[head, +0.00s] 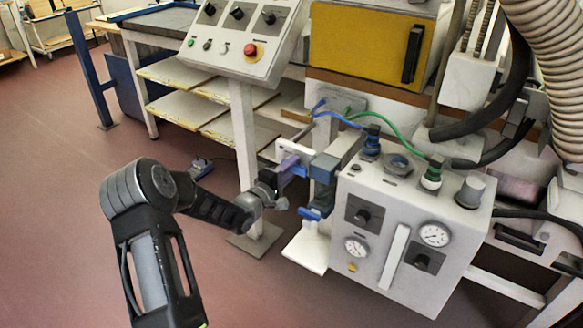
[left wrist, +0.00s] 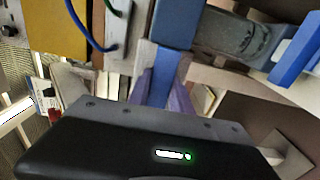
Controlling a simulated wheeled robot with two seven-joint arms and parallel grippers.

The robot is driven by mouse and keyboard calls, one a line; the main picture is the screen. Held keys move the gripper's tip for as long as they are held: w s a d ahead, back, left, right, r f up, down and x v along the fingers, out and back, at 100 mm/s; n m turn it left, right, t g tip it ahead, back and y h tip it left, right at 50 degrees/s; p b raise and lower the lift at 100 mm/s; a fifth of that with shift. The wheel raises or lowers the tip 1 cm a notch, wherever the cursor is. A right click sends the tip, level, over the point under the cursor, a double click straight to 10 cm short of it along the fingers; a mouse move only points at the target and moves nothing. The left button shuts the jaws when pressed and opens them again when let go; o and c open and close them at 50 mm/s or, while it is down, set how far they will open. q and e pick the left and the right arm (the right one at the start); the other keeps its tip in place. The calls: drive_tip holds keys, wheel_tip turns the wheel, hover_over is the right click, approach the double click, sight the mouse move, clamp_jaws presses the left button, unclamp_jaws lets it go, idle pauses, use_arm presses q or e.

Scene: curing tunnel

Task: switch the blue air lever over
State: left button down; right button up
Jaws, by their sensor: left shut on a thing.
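The blue air lever (left wrist: 166,72) shows in the left wrist view as a flat blue bar running down between two purple fingertips. My left gripper (head: 291,166) reaches in from the left in the head view, at the left side of the grey valve box. It is shut on the lever, and its fingers also show in the left wrist view (left wrist: 161,92). The lever's gripped end is partly hidden by the fingers and gripper body. In the head view the lever (head: 301,171) shows only as a small blue piece beside the blue valve body (head: 324,168). My right gripper is not in view.
The grey box (head: 385,245) carries gauges and knobs. Blue and green hoses (head: 395,135) arch above the box. A control panel (head: 240,45) with a red button stands behind. Open floor lies left.

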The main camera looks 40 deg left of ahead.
use_arm(q)
drive_tip(key=c, duration=1.2)
unclamp_jaws()
drive_tip(key=shift+o, duration=0.2)
drive_tip(key=shift+s, duration=0.15)
drive_tip(key=s, duration=0.7)
drive_tip(key=shift+s+p, duration=0.25)
drive_tip(key=shift+p, duration=0.05)
